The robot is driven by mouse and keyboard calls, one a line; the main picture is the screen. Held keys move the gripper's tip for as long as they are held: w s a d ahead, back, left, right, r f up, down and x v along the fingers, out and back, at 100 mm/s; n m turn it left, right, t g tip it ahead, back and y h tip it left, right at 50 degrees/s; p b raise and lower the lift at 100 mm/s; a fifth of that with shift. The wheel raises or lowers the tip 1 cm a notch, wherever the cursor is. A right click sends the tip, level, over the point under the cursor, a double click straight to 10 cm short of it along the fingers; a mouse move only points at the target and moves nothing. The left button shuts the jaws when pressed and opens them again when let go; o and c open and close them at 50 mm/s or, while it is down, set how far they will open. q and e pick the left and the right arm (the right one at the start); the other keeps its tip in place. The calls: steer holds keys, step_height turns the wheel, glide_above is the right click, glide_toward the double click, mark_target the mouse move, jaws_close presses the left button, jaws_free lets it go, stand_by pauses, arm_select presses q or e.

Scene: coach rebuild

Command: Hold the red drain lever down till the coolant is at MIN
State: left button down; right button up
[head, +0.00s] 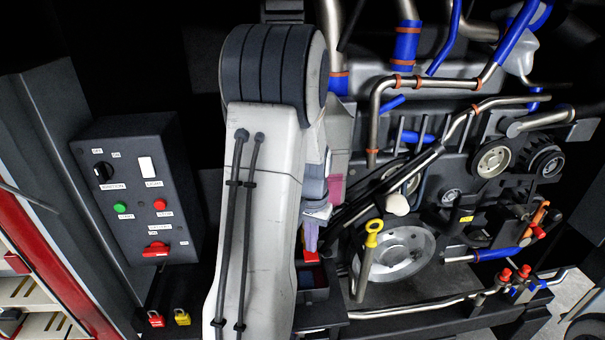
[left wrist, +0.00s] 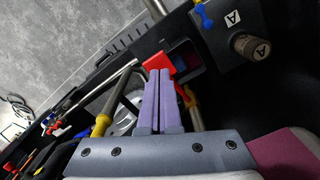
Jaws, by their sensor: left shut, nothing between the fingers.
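My left gripper (head: 311,238) comes down in front of the engine with its purple fingers together and nothing between them. The red drain lever (head: 311,257) shows just below the fingertips. In the left wrist view the fingers (left wrist: 158,75) point at the red lever (left wrist: 157,62), and their tips overlap it; I cannot tell whether they touch. A pale tank (head: 340,128) with pink coolant (head: 335,188) low in it is partly hidden behind my left arm. I cannot make out its MIN mark or the exact level. My right gripper is not in view.
A yellow-ringed dipstick (head: 373,236) stands close to the right of the gripper, before a round metal pulley (head: 405,255). Pipes and blue hoses crowd the right. A switch box (head: 130,190) stands left, with red (head: 156,319) and yellow (head: 182,317) padlocks below.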

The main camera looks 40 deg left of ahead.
mark_target(311, 255)
arm_select(q)
steer(key=shift+f, duration=0.2)
steer(key=shift+f+b, duration=1.55)
steer(key=shift+f, duration=0.45)
steer(key=shift+w, duration=0.1)
stand_by(0.9)
step_height(311, 255, up, 8)
steer(key=p, duration=0.7)
steer(key=shift+r+p, duration=0.15)
steer(key=shift+p, duration=0.15)
